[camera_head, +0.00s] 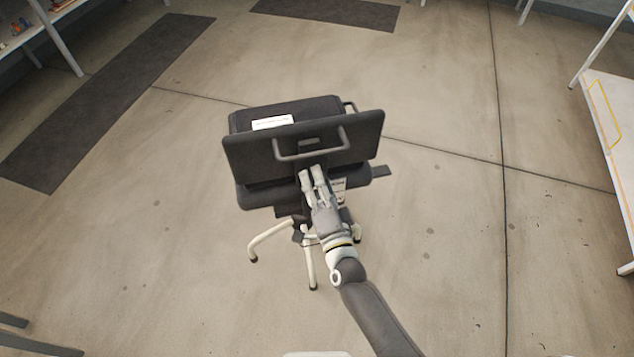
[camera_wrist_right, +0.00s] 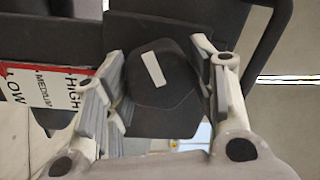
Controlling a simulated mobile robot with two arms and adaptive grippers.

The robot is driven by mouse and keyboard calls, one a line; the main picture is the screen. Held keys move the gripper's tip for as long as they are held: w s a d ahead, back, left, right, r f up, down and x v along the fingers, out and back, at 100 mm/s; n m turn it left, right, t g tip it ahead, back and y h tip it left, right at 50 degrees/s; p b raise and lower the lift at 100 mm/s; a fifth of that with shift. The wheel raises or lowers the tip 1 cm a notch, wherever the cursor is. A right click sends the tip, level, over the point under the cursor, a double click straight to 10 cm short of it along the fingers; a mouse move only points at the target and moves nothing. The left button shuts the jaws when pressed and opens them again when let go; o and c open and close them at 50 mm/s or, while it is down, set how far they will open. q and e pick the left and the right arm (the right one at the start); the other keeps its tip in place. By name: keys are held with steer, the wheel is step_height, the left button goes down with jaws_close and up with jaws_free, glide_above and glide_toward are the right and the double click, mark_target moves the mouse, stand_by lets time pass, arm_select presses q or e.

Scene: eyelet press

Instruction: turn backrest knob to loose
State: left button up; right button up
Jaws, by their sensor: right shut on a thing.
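The backrest knob (camera_wrist_right: 160,82) is a dark, rounded block with a white mark, seen in the right wrist view. My right gripper (camera_wrist_right: 165,90) has its fingers on both sides of the knob and is shut on it. In the head view my right gripper (camera_head: 313,178) reaches the back of the dark chair (camera_head: 300,143), just below a grey metal handle (camera_head: 310,148). The knob is hidden by the gripper there. A label (camera_wrist_right: 45,88) reading LOW, MEDIUM and HIGH sits left of the knob in the wrist view. My left gripper is not in view.
The chair stands on pale legs (camera_head: 268,238) on open concrete floor. A dark mat (camera_head: 110,95) lies at the left and another (camera_head: 330,10) at the back. A white shelf (camera_head: 612,120) is at the right edge, and shelving (camera_head: 25,35) is at the upper left.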

steer(key=o, duration=1)
steer(key=shift+o, duration=0.2)
steer(key=shift+s, duration=0.15)
steer(key=v, duration=1.1)
steer(key=shift+s, duration=0.4)
steer(key=shift+d+f, duration=0.1)
steer(key=s+d+f+n+g+h, duration=0.1)
steer(key=s+d+f+n+g, duration=0.15)
steer(key=f, duration=0.65)
steer(key=s+d+f+n+g, duration=0.2)
steer(key=s+f+n+g, duration=0.1)
steer(key=f, duration=0.6)
steer(key=s+d+f+n+g+h, duration=0.1)
steer(key=s+d+f+n+g, duration=0.15)
steer(key=f, duration=0.75)
steer(key=s+d+f+n+g+h, duration=0.1)
steer(key=s+d+f+g, duration=0.2)
steer(key=s, duration=0.5)
steer(key=s+d+f+n+g+h, duration=0.1)
steer(key=s+d+f+n+g, duration=0.1)
steer(key=s+d+f, duration=0.3)
steer(key=s+d+f+n+g+h, duration=0.1)
steer(key=s+d+f+n+g, duration=0.1)
steer(key=s+d+f+g, duration=0.2)
steer(key=s+d+f, duration=0.1)
steer(key=s+f, duration=0.2)
steer(key=s, duration=0.5)
steer(key=shift+s+f, duration=0.3)
steer(key=shift+f, duration=0.05)
